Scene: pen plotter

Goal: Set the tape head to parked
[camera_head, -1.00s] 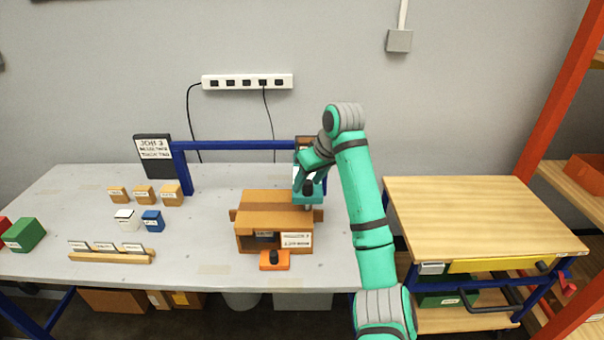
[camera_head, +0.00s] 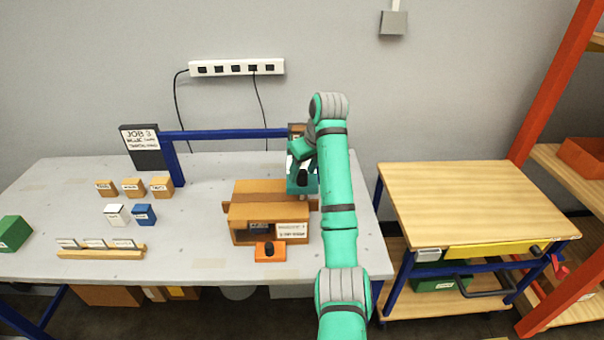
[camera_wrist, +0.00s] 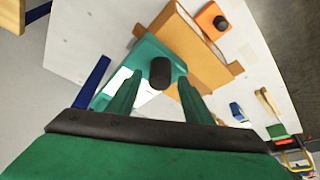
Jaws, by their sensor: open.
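A teal block with a black knob (camera_wrist: 160,72), which I take to be the tape head (camera_wrist: 149,52), stands over the brown wooden box. In the head view, the teal block (camera_head: 303,187) is at the box's back right corner, partly covered by my arm. My gripper (camera_wrist: 157,80) is open, with one finger on each side of the knob in the wrist view. I cannot tell whether the fingers touch it. No label for parked is readable.
The brown box (camera_head: 268,209) has an orange block with a black knob (camera_head: 270,252) at its front. A blue frame (camera_head: 225,134) runs behind it. Small labelled blocks (camera_head: 133,187) and a card rack (camera_head: 100,252) stand left. A wooden-topped cart (camera_head: 470,200) is right.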

